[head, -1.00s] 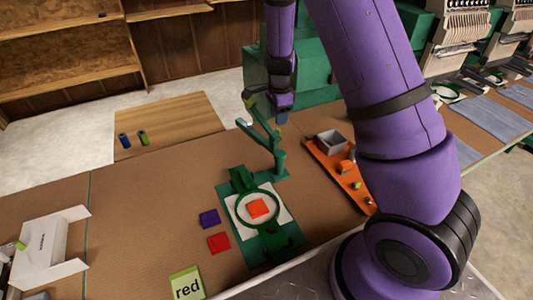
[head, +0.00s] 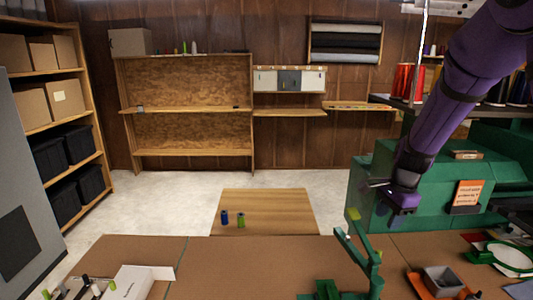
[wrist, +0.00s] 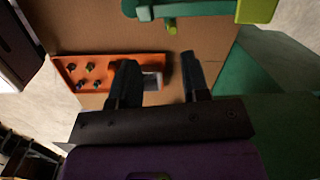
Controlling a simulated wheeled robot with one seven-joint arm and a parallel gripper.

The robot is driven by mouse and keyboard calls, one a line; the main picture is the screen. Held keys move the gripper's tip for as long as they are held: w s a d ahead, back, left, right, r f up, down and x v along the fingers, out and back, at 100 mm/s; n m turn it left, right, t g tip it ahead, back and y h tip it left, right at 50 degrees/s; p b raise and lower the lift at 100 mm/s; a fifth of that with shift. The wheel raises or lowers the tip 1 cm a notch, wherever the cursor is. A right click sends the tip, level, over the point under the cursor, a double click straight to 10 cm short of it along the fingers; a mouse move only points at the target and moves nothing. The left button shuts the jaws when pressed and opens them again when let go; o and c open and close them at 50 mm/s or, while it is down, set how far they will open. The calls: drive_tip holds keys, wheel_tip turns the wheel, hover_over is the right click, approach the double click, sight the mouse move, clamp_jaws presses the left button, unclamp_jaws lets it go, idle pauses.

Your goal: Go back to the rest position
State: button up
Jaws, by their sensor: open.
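My purple arm (head: 455,90) comes in from the upper right in the head view and hangs down. My gripper (head: 375,187) is at its lower end, over the right part of the workbench and in front of the green machine. In the wrist view my gripper (wrist: 158,75) shows two dark fingers set wide apart, with nothing between them. Below the fingers lie the brown bench top (wrist: 110,25) and an orange tray (wrist: 64,63) with several small pieces. A green bracket (wrist: 200,9) crosses the top of that view.
A green post (head: 372,268) stands on the bench near my gripper. The green machine (head: 375,165) is behind it. A grey box (head: 440,280) sits at the front right. A low wooden table (head: 270,205) bears a blue spool (head: 225,217) and a green spool (head: 241,221). The floor beyond is clear.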

drive_tip(key=s+a+r+n+t, duration=0.1)
drive_tip(key=s+r+n+t, duration=0.1)
drive_tip(key=s+r+n, duration=0.5)
drive_tip(key=s+a+r+n+t+h, duration=0.1)
drive_tip(key=s+r+n+t, duration=0.1)
drive_tip(key=s+r+n, duration=0.6)
drive_tip(key=s+r, duration=0.5)
drive_tip(key=s, duration=0.8)
drive_tip(key=shift+a+r, duration=0.15)
drive_tip(key=shift+a, duration=0.05)
